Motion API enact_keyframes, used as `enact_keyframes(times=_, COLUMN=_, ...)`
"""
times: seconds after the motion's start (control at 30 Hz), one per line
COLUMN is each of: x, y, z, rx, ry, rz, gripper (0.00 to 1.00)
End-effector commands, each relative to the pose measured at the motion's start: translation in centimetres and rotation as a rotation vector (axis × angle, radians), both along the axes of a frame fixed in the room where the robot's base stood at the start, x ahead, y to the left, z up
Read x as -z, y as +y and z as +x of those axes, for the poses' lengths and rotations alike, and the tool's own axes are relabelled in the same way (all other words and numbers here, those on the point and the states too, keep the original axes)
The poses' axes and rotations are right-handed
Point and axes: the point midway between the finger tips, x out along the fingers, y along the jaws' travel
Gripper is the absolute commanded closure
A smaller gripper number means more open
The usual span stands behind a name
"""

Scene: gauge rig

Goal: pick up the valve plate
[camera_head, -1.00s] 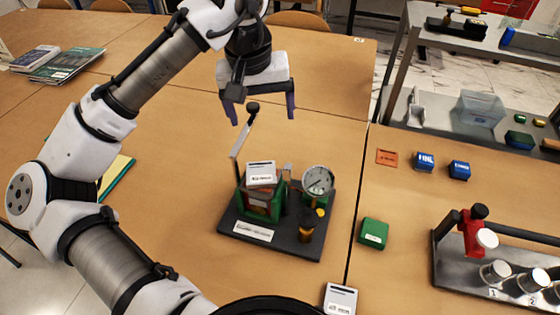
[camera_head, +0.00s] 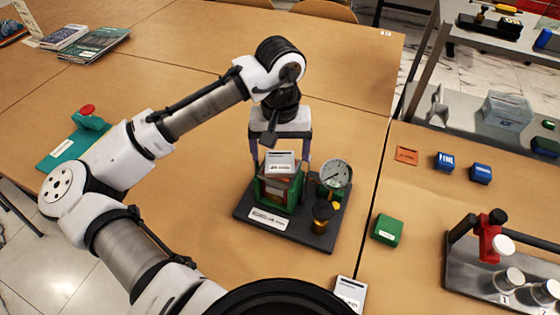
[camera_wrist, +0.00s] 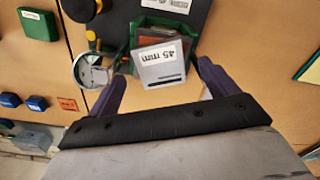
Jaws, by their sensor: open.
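A grey plate with a white label (camera_head: 280,162) sits on top of the green holder (camera_head: 272,193) of the gauge rig; I take it for the valve plate. In the wrist view this grey plate (camera_wrist: 160,64) reads "45 mm" and lies tilted against the green holder. My gripper (camera_head: 280,152) is open, just behind and above the plate. In the wrist view my gripper (camera_wrist: 162,72) has one finger on each side of the plate, with gaps. I cannot tell how far the fingertips are from it in depth.
The rig's dark base (camera_head: 255,222) also carries a round gauge (camera_head: 335,175) and a yellow-and-black knob (camera_head: 322,212). A green box (camera_head: 387,230) stands right of it. Another labelled grey piece (camera_head: 350,292) lies at the front. A teal base with red button (camera_head: 88,111) stands left.

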Motion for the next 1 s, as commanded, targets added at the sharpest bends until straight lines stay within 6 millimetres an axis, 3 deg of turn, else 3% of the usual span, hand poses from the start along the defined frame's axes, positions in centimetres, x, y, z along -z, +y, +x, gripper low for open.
enact_keyframes(times=0.2, x=2.5, y=0.0, z=0.0, rx=0.0, ry=0.001, rz=-0.001, gripper=0.15)
enact_keyframes(times=0.47, x=2.8, y=0.0, z=0.0, rx=0.001, ry=-0.001, rz=-0.001, gripper=0.16)
enact_keyframes(times=0.9, x=2.7, y=0.0, z=0.0, rx=0.001, ry=-0.001, rz=-0.001, gripper=0.71)
enact_keyframes(times=1.0, x=2.7, y=0.0, z=0.0, rx=0.0, ry=-0.001, rz=-0.001, gripper=0.71)
